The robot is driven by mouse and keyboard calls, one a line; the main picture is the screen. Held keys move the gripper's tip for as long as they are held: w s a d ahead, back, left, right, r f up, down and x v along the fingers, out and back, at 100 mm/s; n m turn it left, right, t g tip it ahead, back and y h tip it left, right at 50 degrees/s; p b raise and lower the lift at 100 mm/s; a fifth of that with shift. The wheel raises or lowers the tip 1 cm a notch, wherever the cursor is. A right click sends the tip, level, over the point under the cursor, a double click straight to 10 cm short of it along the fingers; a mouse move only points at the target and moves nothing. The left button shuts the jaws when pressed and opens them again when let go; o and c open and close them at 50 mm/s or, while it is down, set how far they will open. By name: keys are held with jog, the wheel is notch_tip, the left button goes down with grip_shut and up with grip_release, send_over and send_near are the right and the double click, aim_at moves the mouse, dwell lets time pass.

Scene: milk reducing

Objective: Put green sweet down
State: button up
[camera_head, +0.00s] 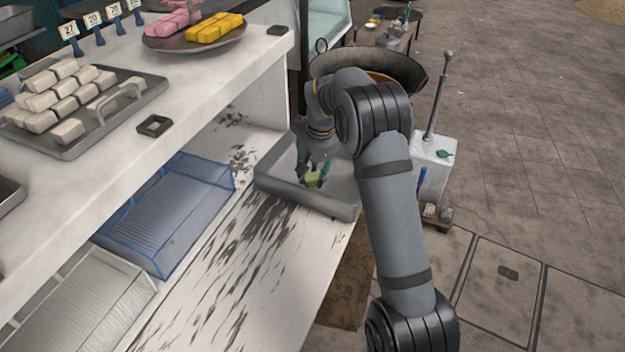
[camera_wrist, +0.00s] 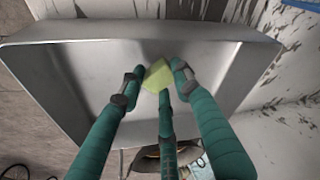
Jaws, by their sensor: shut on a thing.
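The green sweet (camera_head: 313,179) is a small yellow-green block. It also shows in the wrist view (camera_wrist: 157,75), between the tips of my gripper's green fingers. My gripper (camera_head: 314,172) is shut on it, over a grey metal tray (camera_head: 344,208) on the lower counter. In the wrist view the tray (camera_wrist: 100,38) has raised walls and its visible floor is otherwise bare. I cannot tell whether the sweet touches the tray floor. Part of the tray is hidden behind my arm in the head view.
A blue clear bin (camera_head: 170,215) and a pale clear bin (camera_head: 85,305) stand left of the tray. The upper shelf holds a tray of white blocks (camera_head: 62,95) and a plate with pink and yellow sweets (camera_head: 213,28). A large pan (camera_head: 400,68) is behind my arm.

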jog(key=shift+f, duration=1.15)
jog(key=shift+f, duration=0.15)
jog(key=o, duration=1.1)
jog(key=p+v, duration=0.1)
jog(key=v, duration=1.1)
